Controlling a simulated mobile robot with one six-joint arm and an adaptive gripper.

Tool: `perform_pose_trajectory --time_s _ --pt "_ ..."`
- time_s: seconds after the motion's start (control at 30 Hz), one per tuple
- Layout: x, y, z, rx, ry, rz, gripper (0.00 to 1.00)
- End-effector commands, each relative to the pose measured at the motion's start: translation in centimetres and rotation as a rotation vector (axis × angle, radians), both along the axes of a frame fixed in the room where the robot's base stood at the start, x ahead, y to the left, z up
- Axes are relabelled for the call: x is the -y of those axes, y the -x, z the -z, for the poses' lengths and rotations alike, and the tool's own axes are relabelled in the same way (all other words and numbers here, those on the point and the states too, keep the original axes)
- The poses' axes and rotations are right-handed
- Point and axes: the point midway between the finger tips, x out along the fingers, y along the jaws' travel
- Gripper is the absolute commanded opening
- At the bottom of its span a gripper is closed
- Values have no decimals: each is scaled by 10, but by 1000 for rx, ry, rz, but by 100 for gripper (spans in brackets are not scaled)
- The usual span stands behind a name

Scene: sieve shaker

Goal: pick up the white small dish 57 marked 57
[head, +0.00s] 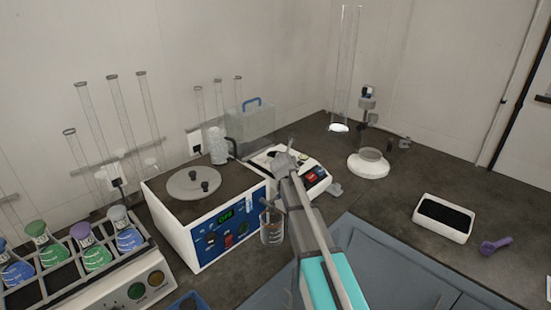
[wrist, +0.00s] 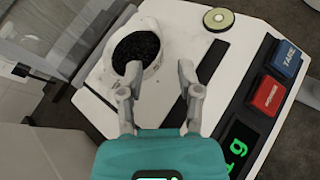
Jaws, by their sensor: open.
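A small white dish (wrist: 151,75) holding black granules sits on the white balance (wrist: 210,75) in the wrist view. No number 57 is readable on it. My gripper (wrist: 158,68) is open, its two fingers apart. The left fingertip overlaps the dish's near rim in the picture; the right fingertip is to the right of the dish. I cannot tell whether a finger touches it.
A round greenish disc (wrist: 218,19) lies on the balance beyond the dish. A blue-fronted machine (head: 200,215) and a beaker (head: 272,230) stand left of my arm. A white tray with black contents (head: 457,234) and a purple scoop (head: 495,245) lie right. Counter between is clear.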

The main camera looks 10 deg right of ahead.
Motion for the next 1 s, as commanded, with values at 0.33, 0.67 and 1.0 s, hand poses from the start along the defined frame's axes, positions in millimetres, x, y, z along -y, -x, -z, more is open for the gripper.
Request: perform_pose_trajectory --time_s 0.33,0.67,1.0 --pt "7 -34 14 0 -1 0 46" --pt "11 -47 18 0 -1 1 46" --pt "12 -46 18 0 0 2 46"
